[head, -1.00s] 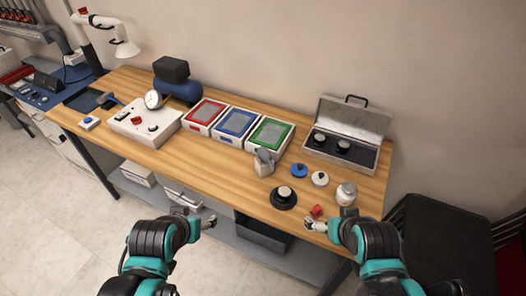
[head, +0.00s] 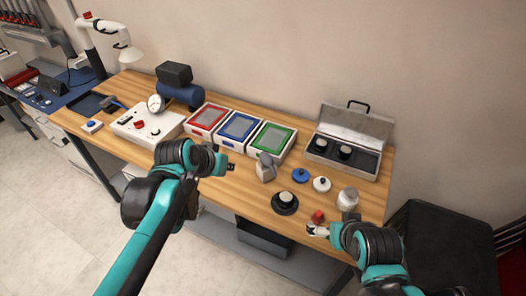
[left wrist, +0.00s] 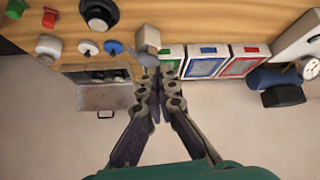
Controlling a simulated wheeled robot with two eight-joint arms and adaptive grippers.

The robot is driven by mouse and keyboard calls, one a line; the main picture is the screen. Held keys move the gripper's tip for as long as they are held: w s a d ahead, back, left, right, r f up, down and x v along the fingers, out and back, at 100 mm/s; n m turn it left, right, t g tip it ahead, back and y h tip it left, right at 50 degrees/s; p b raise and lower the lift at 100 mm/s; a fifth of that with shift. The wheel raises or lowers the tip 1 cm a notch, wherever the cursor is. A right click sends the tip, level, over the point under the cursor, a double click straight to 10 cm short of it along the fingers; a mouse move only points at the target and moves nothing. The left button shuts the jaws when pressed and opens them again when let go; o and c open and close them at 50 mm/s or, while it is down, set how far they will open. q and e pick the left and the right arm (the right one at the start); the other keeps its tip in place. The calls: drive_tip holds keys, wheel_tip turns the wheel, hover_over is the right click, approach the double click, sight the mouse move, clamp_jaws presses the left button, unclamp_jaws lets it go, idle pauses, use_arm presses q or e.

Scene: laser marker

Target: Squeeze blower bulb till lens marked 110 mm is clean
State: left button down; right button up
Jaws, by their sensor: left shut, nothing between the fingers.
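A grey bulb-like thing in a pale block stand (head: 265,168), possibly the blower bulb, stands on the bench in front of the green tray; it also shows in the left wrist view (left wrist: 148,40). A round black lens-like piece (head: 285,202) lies near the front edge. Two more dark round pieces (head: 333,147) sit in an open metal case. No 110 mm marking is readable. My left gripper (head: 231,167) is shut and empty, left of the grey bulb, fingers together in the left wrist view (left wrist: 156,75). My right gripper (head: 317,230) is beside a small red thing (head: 318,215); its jaw opening is unclear.
Red (head: 206,117), blue (head: 238,126) and green (head: 271,138) trays line the back. A blue cap (head: 300,175), a white cap (head: 321,184) and a pale jar (head: 348,197) stand at the right. The bench front left of the black piece is clear.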

use_arm(q)
drive_tip(key=w+d+r+m+h, duration=0.1)
drive_tip(key=w+d, duration=0.4)
drive_tip(key=w, duration=0.5)
drive_tip(key=shift+d+m+h, duration=0.2)
drive_tip(key=shift+m+h, duration=0.1)
drive_tip(key=shift+h, duration=0.1)
drive_tip(key=shift+w, duration=0.1)
drive_tip(key=b, duration=0.4)
hover_over(263, 159)
drive_tip(key=f, duration=0.7)
drive_tip(key=shift+w+a+f, duration=0.2)
drive_tip(key=shift+a+f, duration=0.05)
wheel_tip(263, 159, down, 3)
drive_tip(key=shift+d+r+b, duration=0.15)
drive_tip(key=shift+r+b, duration=0.05)
drive_tip(key=shift+b, duration=0.15)
drive_tip(key=shift+s+f, duration=0.15)
drive_tip(key=shift+f, duration=0.45)
